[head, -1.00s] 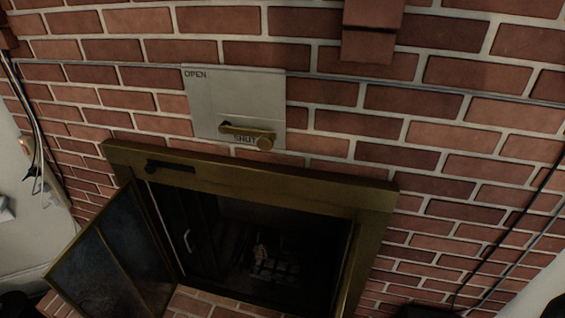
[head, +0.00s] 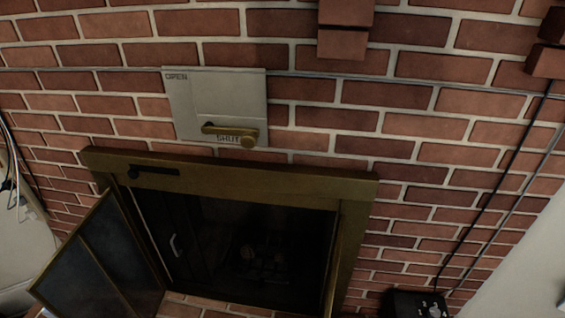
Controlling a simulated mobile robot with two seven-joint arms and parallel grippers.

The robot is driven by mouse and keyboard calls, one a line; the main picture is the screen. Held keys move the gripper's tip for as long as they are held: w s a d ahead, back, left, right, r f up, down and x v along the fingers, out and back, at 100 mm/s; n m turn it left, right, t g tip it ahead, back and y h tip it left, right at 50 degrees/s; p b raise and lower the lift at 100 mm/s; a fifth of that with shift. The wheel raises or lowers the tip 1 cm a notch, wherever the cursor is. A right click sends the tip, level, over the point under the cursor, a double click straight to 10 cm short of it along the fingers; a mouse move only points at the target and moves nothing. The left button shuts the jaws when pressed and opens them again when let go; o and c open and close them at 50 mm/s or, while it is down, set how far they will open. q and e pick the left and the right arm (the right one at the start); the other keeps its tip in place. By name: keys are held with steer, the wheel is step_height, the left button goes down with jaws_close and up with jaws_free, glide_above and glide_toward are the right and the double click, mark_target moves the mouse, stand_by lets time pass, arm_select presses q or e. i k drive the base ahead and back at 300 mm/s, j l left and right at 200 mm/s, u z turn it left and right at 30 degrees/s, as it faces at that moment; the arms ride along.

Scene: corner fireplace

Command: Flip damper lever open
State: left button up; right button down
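The damper lever (head: 226,132) is a brass bar with a round knob (head: 248,142) at its right end. It lies nearly level across the lower part of a pale metal plate (head: 216,92) on the brick wall. The plate reads OPEN at its upper left and SHUT at its lower right, and the lever lies at the SHUT word, partly covering it. Neither of my grippers is in the head view, and nothing touches the lever.
Below the plate is a brass-framed fireplace opening (head: 240,250), dark inside. Its glass door (head: 100,262) stands swung out at the lower left. Brick blocks (head: 343,30) jut from the wall at the top. A black box (head: 418,303) with cables sits at the lower right.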

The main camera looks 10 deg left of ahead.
mark_target(228, 135)
steer(key=k+j+z, duration=0.1)
steer(key=z, duration=0.9)
steer(key=k+j+u, duration=0.15)
steer(key=j+u, duration=0.2)
steer(key=k+j+u, duration=0.1)
steer(key=u, duration=0.9)
